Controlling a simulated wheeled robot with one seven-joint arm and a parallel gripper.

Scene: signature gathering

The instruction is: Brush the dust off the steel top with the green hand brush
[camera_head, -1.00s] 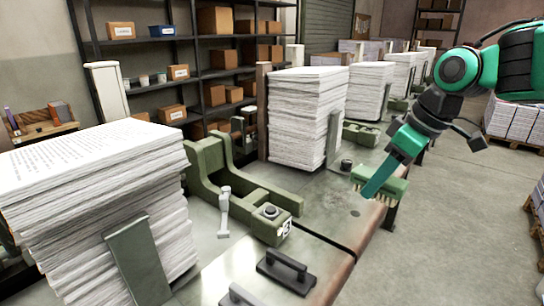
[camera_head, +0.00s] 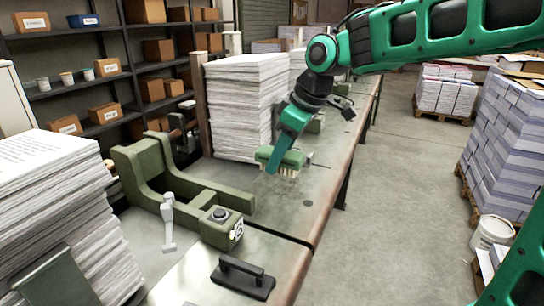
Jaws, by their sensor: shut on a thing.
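The green hand brush (camera_head: 292,157) has pale bristles along its underside. My gripper (camera_head: 273,168) is shut on it and holds it low over the steel top (camera_head: 285,205), bristles down. I cannot tell whether the bristles touch the surface. The steel top runs from the foreground to the back, with brownish wear along its right edge. A small dark patch (camera_head: 308,203) shows on it just beyond a dark seam; I cannot tell whether it is dust. The brush is just right of a tall paper stack (camera_head: 240,110).
A green clamp frame (camera_head: 215,226) with a black knob stands left on the top. A black-handled block (camera_head: 243,277) lies in front. Another paper stack (camera_head: 60,215) fills the left foreground. A white bucket (camera_head: 491,233) stands on the floor at right.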

